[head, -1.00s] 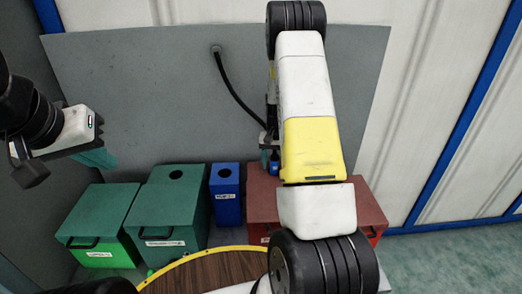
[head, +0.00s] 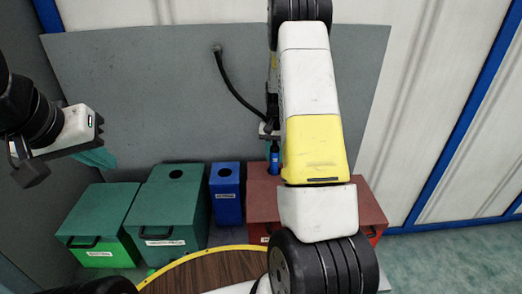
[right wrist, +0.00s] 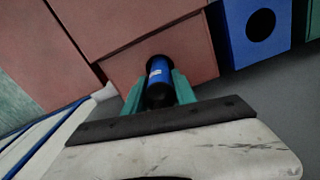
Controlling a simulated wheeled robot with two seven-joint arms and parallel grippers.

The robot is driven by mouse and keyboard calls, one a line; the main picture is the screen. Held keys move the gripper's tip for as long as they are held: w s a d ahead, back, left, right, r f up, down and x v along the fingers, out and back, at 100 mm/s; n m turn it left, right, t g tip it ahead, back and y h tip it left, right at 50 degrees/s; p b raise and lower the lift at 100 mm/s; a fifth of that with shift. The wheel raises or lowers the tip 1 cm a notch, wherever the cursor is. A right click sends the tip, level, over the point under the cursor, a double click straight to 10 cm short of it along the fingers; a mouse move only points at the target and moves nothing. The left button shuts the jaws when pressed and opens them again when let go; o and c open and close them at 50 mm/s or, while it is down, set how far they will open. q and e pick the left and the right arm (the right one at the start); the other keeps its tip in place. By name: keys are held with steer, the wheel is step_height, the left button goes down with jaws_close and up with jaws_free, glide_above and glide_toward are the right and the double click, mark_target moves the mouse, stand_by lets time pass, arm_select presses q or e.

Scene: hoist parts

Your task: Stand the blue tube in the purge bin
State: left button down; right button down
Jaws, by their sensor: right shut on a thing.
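The blue tube (head: 274,158) shows beside my right arm in the head view, above the red boxes. In the right wrist view the blue tube (right wrist: 159,72), with black ends and a pale label, is between the teal fingers of my right gripper (right wrist: 160,88), which is shut on it. A narrow blue bin (head: 226,203) with a round top hole stands left of the tube; its small label is hard to read. It also shows in the right wrist view (right wrist: 236,48), apart from the tube. My left gripper (head: 98,158) is at the left, its finger gap unclear.
Two green bins (head: 168,213) (head: 100,222) stand left of the blue bin. Red boxes (head: 262,208) stand to its right, partly hidden by my right arm. A black hose (head: 232,85) hangs on the grey panel behind. A round wooden top (head: 205,272) with a yellow rim is in front.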

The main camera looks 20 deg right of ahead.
steer(key=shift+r, duration=5.2)
